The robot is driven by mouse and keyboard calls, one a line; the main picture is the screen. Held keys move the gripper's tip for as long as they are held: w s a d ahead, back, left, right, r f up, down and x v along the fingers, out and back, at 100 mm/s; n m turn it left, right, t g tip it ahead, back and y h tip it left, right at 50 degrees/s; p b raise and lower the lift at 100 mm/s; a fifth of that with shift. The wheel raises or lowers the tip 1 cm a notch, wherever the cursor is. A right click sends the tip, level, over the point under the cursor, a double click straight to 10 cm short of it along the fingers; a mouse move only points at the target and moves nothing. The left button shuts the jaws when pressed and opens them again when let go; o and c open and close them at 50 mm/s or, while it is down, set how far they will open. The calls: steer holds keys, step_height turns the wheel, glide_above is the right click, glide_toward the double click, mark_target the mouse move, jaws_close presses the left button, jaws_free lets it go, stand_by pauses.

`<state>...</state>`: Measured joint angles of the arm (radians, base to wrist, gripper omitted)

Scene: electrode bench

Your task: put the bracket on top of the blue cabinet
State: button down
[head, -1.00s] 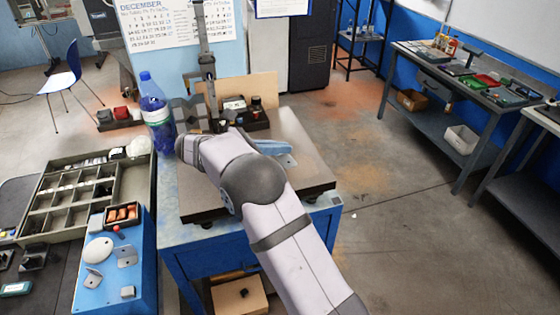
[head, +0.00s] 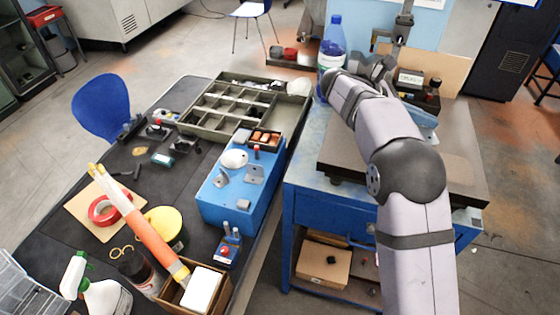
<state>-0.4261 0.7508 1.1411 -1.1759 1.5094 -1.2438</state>
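A small grey metal bracket with a hole (head: 255,174) lies on top of a blue box (head: 232,212) on the dark bench. A second, smaller angled grey piece (head: 221,178) is beside it. A blue cabinet-like stand (head: 325,212) with an open lower shelf is right of the bench and carries a thick dark plate (head: 440,150). My arm reaches over this plate. My gripper (head: 374,66) is at the plate's far left corner, near the bottle, well away from the bracket. Its fingers are partly hidden by my wrist, and I cannot tell whether they are open.
A tall blue bottle (head: 332,50) stands close to my wrist. A compartment tray (head: 215,125), a red tape roll (head: 104,210), a spray bottle (head: 95,290) and a small carton (head: 200,290) crowd the bench. A black boxed tray (head: 418,92) sits on the plate's far side.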

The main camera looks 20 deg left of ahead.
steer(key=a+f+n+t+b, duration=0.1)
steer(key=a, duration=0.3)
steer(key=a+f+n+t+y, duration=0.1)
steer(key=a, duration=0.3)
steer(key=a+f+n+t+b, duration=0.1)
steer(key=a, duration=0.3)
steer(key=shift+w+a+f+b, duration=0.15)
steer(key=shift+w+f+b, duration=0.2)
steer(key=shift+f, duration=0.05)
steer(key=s+a+f+n+t+y+b, duration=0.1)
steer(key=a+f+n+t+y+b, duration=0.1)
steer(key=a, duration=0.5)
steer(key=s+a+f+n+t+y+b, duration=0.1)
steer(key=s+a+f, duration=0.1)
steer(key=a, duration=0.6)
steer(key=n+t+y+b, duration=0.3)
steer(key=n+y+b, duration=0.2)
steer(key=n+y, duration=0.1)
glide_above(232, 188)
step_height(232, 188, down, 7)
steer(key=shift+f+p, duration=1)
steer(key=shift+f, duration=3.85)
steer(key=shift+f, duration=0.15)
steer(key=c, duration=2.3)
jaws_free()
steer(key=shift+g, duration=0.3)
